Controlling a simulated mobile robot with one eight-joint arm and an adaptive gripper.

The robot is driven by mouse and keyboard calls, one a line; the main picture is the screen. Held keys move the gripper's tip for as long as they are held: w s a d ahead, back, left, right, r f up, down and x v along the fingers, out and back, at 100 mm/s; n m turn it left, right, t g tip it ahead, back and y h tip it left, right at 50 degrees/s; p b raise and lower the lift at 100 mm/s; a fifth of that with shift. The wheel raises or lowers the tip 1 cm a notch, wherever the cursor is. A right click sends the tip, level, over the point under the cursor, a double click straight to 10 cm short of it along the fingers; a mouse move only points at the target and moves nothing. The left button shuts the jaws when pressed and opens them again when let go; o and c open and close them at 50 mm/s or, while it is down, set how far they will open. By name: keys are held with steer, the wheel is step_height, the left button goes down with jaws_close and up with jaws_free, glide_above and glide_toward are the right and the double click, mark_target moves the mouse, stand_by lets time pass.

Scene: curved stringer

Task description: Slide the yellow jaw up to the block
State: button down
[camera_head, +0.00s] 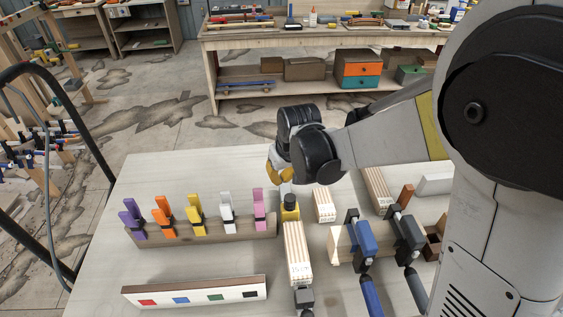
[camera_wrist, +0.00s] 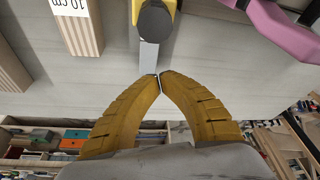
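The yellow jaw (camera_head: 290,209) stands on the table at the far end of a long pale wood block (camera_head: 298,250); I cannot tell if they touch. In the wrist view, the yellow jaw (camera_wrist: 177,5), with a black round part, shows at the top edge. A grey metal bar (camera_wrist: 149,56) runs from it toward my fingers. My gripper (camera_wrist: 160,77) has yellow fingers with their tips together at the bar's end, apart from the jaw. Nothing shows clearly between the tips. In the head view my gripper (camera_head: 281,174) is just beyond the jaw, its tips partly hidden.
A wooden rack (camera_head: 205,231) with several coloured clamps stands left; the pink clamp (camera_head: 259,207) is close to my gripper. Other wood blocks (camera_head: 325,205), a blue-handled clamp (camera_head: 365,238) and a black-handled clamp (camera_head: 408,235) stand right. A colour-marked board (camera_head: 195,291) lies in front.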

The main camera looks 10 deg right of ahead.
mark_target(289, 195)
steer(key=shift+s+d+r, duration=0.1)
steer(key=shift+s+d, duration=0.1)
steer(key=shift+s, duration=0.4)
steer(key=shift+s+d, duration=0.25)
steer(key=shift+s, duration=0.4)
steer(key=shift+s+d+r, duration=0.1)
steer(key=shift+s+d, duration=0.1)
steer(key=shift+s, duration=0.4)
steer(key=shift+s, duration=0.1)
steer(key=shift+s, duration=1.55)
steer(key=shift+w, duration=0.1)
